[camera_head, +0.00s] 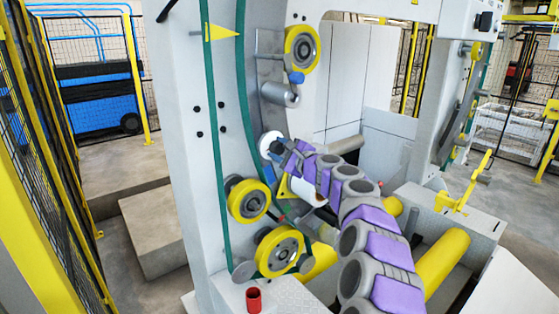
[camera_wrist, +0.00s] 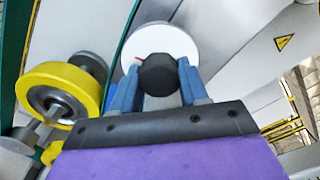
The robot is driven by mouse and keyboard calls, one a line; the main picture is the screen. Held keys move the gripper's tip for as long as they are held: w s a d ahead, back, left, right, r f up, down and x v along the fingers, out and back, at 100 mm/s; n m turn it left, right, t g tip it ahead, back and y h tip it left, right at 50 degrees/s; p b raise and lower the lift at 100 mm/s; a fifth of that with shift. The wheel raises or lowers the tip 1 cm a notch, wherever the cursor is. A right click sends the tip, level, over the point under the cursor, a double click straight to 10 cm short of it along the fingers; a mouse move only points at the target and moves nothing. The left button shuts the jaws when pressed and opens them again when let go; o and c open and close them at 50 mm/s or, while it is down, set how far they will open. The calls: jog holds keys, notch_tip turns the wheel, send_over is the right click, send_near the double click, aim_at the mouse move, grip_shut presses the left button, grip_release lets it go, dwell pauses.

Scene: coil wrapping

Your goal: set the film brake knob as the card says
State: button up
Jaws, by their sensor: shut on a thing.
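The film brake knob (camera_wrist: 157,73) is black and faceted. It sits in front of a white round dial (camera_wrist: 186,44) with a small red mark at its upper left. The white dial also shows in the head view (camera_head: 268,141), on the machine's face, partly hidden by my gripper (camera_head: 279,149). In the wrist view, the blue fingers of my gripper (camera_wrist: 158,80) stand on both sides of the knob and are shut on it. I cannot make out a card or any dial markings in either view.
Yellow-rimmed rollers (camera_head: 248,200) stick out below the dial, and another (camera_head: 301,48) above it. A white film roll (camera_head: 306,190) is just under my arm. A red cup (camera_head: 253,300) stands on the grey ledge. A yellow mesh fence (camera_head: 50,150) is at left.

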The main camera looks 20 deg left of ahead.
jog(key=shift+f+n+b, duration=0.1)
jog(key=shift+n+b, duration=0.2)
jog(key=shift+n, duration=0.1)
jog(key=shift+a, duration=0.1)
jog(key=o, duration=1.1)
jog(key=shift+c, duration=0.2)
jog(key=b+v, duration=0.1)
jog(key=v, duration=1.6)
jog(key=shift+b, duration=0.4)
